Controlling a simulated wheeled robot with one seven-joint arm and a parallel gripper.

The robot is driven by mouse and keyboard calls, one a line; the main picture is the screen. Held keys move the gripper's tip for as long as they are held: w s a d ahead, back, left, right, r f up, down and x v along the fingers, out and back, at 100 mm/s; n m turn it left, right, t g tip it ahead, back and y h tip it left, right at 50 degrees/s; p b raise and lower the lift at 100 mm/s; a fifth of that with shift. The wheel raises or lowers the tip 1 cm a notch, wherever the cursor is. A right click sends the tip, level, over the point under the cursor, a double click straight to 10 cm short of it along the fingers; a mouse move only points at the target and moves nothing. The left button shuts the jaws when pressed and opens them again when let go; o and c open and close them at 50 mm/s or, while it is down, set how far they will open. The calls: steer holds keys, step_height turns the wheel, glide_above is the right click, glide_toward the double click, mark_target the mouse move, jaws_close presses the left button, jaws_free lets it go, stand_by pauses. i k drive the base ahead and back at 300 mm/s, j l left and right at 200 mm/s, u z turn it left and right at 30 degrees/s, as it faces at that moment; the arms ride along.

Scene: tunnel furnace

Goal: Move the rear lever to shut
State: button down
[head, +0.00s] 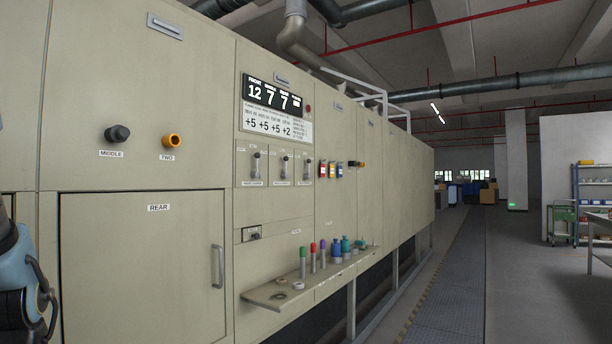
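Three small levers stand side by side in slotted plates on the furnace front, below the display: a left lever (256,166), a middle lever (285,167) and a right lever (306,169). Their labels are too small to read surely, so I cannot tell which is the rear one. Each knob seems to sit in the upper part of its plate. A large door (140,270) marked REAR, with a vertical handle (217,266), is closed at the lower left. Part of my arm shows at the left edge; my gripper's fingers are not in view.
A display (272,95) reads 12, 7, 7 above a white card (277,122). A shelf (300,285) with several coloured pegs juts out below the levers. A black knob (117,133) and an orange knob (172,140) sit above the door. The aisle at right is clear.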

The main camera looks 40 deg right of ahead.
mark_target(307, 176)
steer(key=k+l, duration=0.1)
steer(key=l, duration=0.25)
steer(key=k+l, duration=0.15)
steer(key=l, duration=0.2)
steer(key=k+l, duration=0.1)
steer(key=l, duration=0.25)
steer(key=i+l, duration=0.15)
steer(key=l, duration=0.25)
steer(key=i+l, duration=0.1)
steer(key=l, duration=0.35)
steer(key=i+l, duration=0.15)
steer(key=l, duration=0.25)
steer(key=i+l+z, duration=0.1)
steer(key=l, duration=0.35)
